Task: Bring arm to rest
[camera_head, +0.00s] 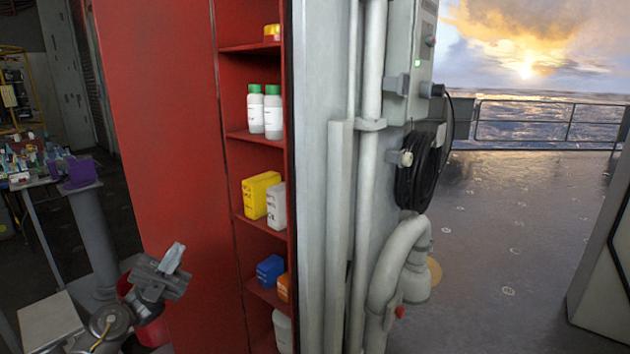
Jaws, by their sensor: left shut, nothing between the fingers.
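My left gripper (172,261) is at the lower left, in front of the red cabinet's side. It is shut and nothing shows between its fingers. Its fingertips tilt upward and a little to the right. The wrist and part of the arm show below and to the left of it. The gripper is apart from the cabinet shelves and the bottles on them. My right gripper is not in view.
A tall red cabinet (160,120) holds white bottles with green caps (272,112), a yellow container (260,195) and a blue one (269,270). Grey pipes (370,150) run beside it. A cluttered table (30,182) stands at left. Open deck (510,220) lies at right.

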